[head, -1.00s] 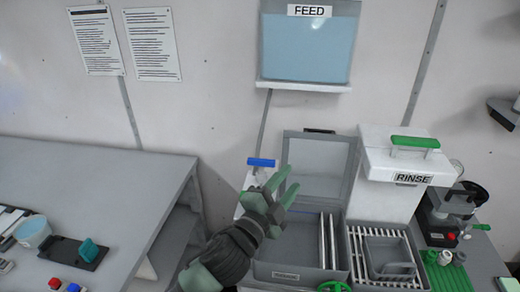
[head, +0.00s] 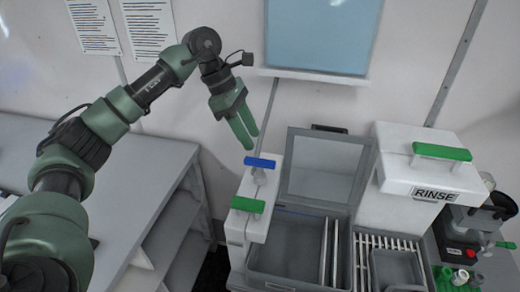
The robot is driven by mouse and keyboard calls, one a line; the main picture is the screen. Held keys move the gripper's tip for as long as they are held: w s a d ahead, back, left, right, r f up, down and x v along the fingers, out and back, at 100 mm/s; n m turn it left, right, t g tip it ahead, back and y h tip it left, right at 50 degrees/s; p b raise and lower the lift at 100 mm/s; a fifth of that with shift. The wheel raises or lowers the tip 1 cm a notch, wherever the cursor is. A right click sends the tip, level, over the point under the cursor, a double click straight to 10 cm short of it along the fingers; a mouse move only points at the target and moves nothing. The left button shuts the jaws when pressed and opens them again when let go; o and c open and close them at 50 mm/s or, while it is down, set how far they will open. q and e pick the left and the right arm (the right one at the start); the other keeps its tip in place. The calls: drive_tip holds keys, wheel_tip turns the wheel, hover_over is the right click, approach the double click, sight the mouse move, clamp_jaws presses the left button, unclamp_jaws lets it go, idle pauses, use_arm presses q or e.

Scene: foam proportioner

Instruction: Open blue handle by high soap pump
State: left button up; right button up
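The blue handle (head: 260,162) is a short bar lying crosswise on top of a narrow white unit (head: 258,226), left of the grey open-lidded basin. My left gripper (head: 252,142) hangs from above with its two green fingers pointing down. Its fingertips are just above and behind the left part of the blue handle in the picture. The fingers look parted by a narrow gap with nothing between them; contact with the handle does not show. My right gripper is out of view.
A green handle (head: 247,205) sits in front of the blue one on the same unit. The grey basin (head: 300,262) with its raised lid (head: 318,168) stands to the right, beside the white RINSE box (head: 432,170). A grey table (head: 110,165) is at left.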

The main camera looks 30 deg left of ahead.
sight(258, 160)
use_arm(q)
drive_tip(key=shift+s+a+r, duration=0.1)
drive_tip(key=shift+s+a, duration=0.05)
drive_tip(key=shift+a, duration=0.45)
drive_tip(key=shift+f+y, duration=0.2)
drive_tip(key=shift+y, duration=0.1)
drive_tip(key=p+x, duration=0.3)
drive_tip(key=x, duration=0.3)
drive_tip(key=shift+d, duration=0.2)
drive_tip(key=shift+d+f+p, duration=0.2)
drive_tip(key=shift+f+p, duration=0.1)
drive_tip(key=shift+f, duration=0.2)
clamp_jaws()
